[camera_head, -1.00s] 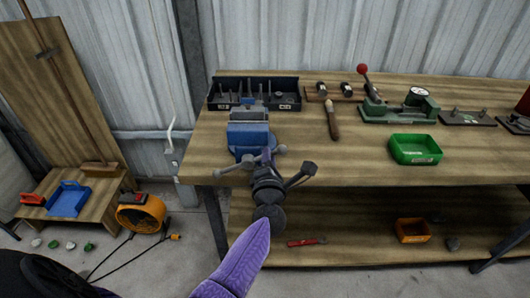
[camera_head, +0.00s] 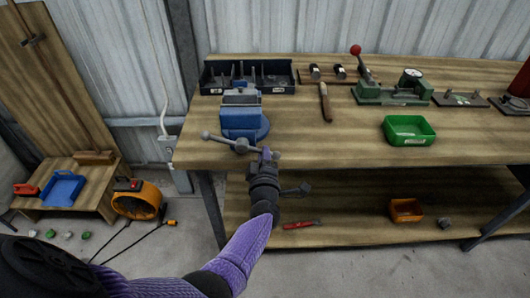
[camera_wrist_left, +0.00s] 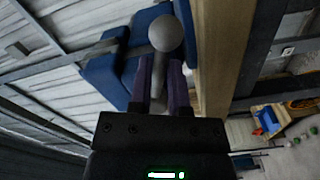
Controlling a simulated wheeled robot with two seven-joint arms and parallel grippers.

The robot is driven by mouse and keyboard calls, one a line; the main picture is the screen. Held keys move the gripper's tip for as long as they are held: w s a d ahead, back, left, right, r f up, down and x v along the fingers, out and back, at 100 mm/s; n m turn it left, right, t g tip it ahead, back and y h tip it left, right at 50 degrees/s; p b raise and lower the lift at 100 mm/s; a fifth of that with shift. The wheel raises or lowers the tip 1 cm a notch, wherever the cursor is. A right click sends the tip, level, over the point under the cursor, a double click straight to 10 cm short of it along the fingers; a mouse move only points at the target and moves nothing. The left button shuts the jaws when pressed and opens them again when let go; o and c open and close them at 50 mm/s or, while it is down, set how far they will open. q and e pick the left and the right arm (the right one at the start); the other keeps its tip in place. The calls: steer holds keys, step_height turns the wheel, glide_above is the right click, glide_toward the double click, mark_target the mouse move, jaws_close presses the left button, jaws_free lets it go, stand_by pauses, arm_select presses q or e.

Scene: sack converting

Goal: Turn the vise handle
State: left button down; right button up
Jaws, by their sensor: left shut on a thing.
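The blue vise (camera_head: 243,118) is mounted at the front left of the workbench. Its grey handle (camera_head: 223,141) slopes from a ball end at upper left down to the right. My left gripper (camera_head: 266,154) is shut on the handle near its right end. In the left wrist view, the two purple fingers (camera_wrist_left: 160,85) close around the grey bar, just below its ball end (camera_wrist_left: 166,33). The vise's blue body (camera_wrist_left: 112,70) shows behind them. My right gripper is not in view.
On the workbench (camera_head: 340,150) are a black tool tray (camera_head: 215,80), a hammer (camera_head: 325,103), a green bin (camera_head: 409,131) and a green press (camera_head: 392,95). The lower shelf holds an orange bin (camera_head: 406,210) and a red tool (camera_head: 301,225).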

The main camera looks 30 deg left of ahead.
arm_select(q)
steer(key=shift+s+a+f+m, duration=0.15)
steer(key=shift+f+m, duration=0.35)
steer(key=shift+m, duration=0.4)
steer(key=c, duration=0.6)
jaws_free()
steer(key=shift+r, duration=0.1)
steer(key=p+v, duration=0.4)
steer(key=v, duration=0.6)
